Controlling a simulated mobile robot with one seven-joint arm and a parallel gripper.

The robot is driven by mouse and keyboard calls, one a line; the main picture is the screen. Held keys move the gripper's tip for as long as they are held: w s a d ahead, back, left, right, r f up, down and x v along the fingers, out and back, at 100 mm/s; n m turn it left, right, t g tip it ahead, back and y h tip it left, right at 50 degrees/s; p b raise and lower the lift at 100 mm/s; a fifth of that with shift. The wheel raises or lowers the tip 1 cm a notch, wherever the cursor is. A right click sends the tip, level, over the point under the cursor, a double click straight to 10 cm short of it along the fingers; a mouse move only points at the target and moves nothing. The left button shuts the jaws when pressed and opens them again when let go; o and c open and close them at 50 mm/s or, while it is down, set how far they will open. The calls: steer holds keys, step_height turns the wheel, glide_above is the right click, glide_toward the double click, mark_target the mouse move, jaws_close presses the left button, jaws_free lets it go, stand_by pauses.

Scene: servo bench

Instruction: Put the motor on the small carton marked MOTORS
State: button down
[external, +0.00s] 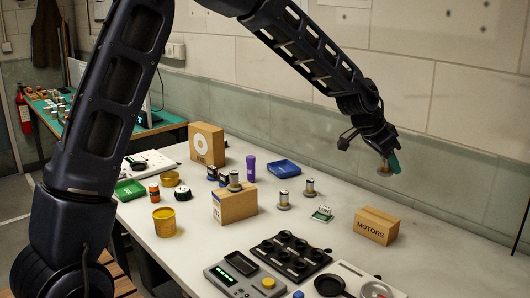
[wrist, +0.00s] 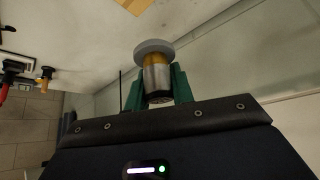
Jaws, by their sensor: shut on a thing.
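My gripper (external: 389,163) is raised above the back right of the bench, shut on a motor (external: 383,171). In the wrist view the green fingers of my gripper (wrist: 157,88) close on the sides of the motor (wrist: 156,72), a silver cylinder with a wide grey disc at its far end. The small carton marked MOTORS (external: 376,226) stands on the bench below my gripper, with clear air between them. Its top looks bare. A tan patch at the top edge of the wrist view (wrist: 133,5) may be this carton.
Other motors stand on the bench (external: 284,202) and on a larger carton (external: 236,205). A small green-and-white part (external: 322,214) lies left of the MOTORS carton. A black tray (external: 290,256) and a grey device (external: 245,281) are in front. The wall is close behind.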

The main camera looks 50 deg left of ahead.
mark_target(383, 215)
step_height(383, 215, down, 12)
steer(key=shift+f, duration=0.15)
stand_by(0.4)
steer(key=c, duration=1.2)
jaws_free()
steer(key=shift+f, duration=0.15)
steer(key=s+a+r+y, duration=0.1)
steer(key=s+a+r, duration=0.1)
steer(key=s+r, duration=0.75)
steer(key=s+a+r, duration=0.3)
steer(key=s+r, duration=0.5)
steer(key=r, duration=0.2)
steer(key=s+a+r+n, duration=0.2)
steer(key=s, duration=0.9)
steer(key=s+a+r+n+y, duration=0.1)
steer(key=s+a+r+n, duration=0.1)
steer(key=s, duration=1)
steer(key=s+a+r+n+g+y, duration=0.1)
steer(key=s+a+r, duration=0.1)
steer(key=s, duration=0.9)
steer(key=shift+s+a+r+n, duration=0.4)
steer(key=shift+r, duration=0.4)
